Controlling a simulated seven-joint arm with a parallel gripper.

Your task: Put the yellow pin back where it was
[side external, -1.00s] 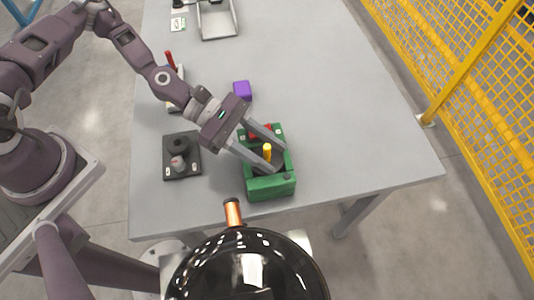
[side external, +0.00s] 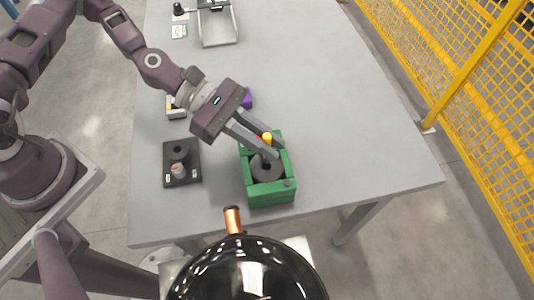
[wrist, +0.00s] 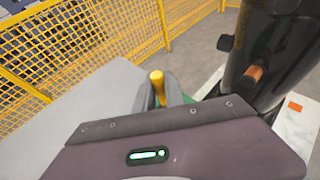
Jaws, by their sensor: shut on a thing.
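The yellow pin (side external: 267,139) is upright between my fingertips, above the far part of the green box. My gripper (side external: 273,147) is shut on it, and it also shows in the wrist view (wrist: 157,84), with its top above the fingers. The green box (side external: 270,198) stands near the table's front edge. A dark round part (side external: 266,174) with a hole sits inside it. My fingers hide the pin's lower end and the box's far part, so I cannot tell whether the pin touches anything.
A black plate with round parts (side external: 181,178) lies left of the box. A purple block (side external: 247,98) stands behind my gripper. A glossy black tank with a copper pipe (side external: 233,220) is close in front. The table's right side is clear.

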